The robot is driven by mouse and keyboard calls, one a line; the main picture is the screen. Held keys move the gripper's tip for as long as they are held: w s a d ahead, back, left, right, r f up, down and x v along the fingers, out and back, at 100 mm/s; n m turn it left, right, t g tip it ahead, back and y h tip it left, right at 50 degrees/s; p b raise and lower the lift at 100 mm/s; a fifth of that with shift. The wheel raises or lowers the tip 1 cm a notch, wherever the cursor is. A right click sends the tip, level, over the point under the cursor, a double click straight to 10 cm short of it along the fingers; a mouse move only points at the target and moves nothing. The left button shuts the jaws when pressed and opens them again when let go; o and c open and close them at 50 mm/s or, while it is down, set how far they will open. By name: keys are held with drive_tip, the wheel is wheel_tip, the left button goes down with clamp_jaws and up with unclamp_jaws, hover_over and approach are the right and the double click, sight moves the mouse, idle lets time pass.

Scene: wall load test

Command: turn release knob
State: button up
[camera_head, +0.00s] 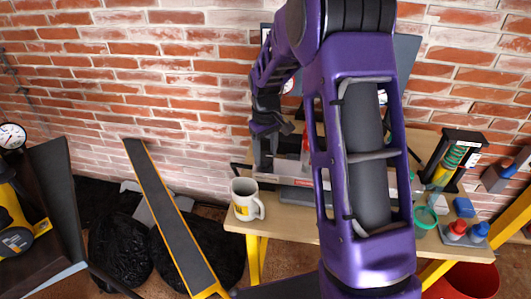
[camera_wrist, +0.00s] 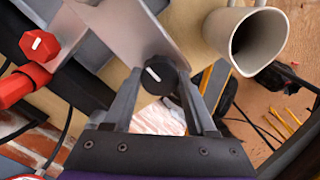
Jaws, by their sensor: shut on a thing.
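A round black knob (camera_wrist: 158,75) with a white mark sits on a grey metal plate (camera_wrist: 125,30) in the wrist view. My gripper (camera_wrist: 162,85) is closed around this knob, one finger on each side. A red faceted knob (camera_wrist: 39,46) with a white mark sits to the left, apart from my gripper. I cannot tell from the pictures which of the two is called the release knob. In the head view the end of my arm reaches down to the apparatus on the wooden table (camera_head: 292,225); the knobs are not clear there.
A light mug (camera_head: 246,200) stands at the table's left front edge, close to the gripper; it also shows in the wrist view (camera_wrist: 215,40). Red and blue bottles (camera_head: 457,230) and a spring device (camera_head: 447,165) stand at the right. A brick wall (camera_head: 150,80) is behind.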

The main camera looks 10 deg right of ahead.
sight(266, 155)
drive_tip(key=o, duration=1.4)
drive_tip(key=shift+c, duration=0.2)
wheel_tip(266, 155, up, 18)
drive_tip(key=p, duration=0.2)
drive_tip(key=shift+f, duration=0.25)
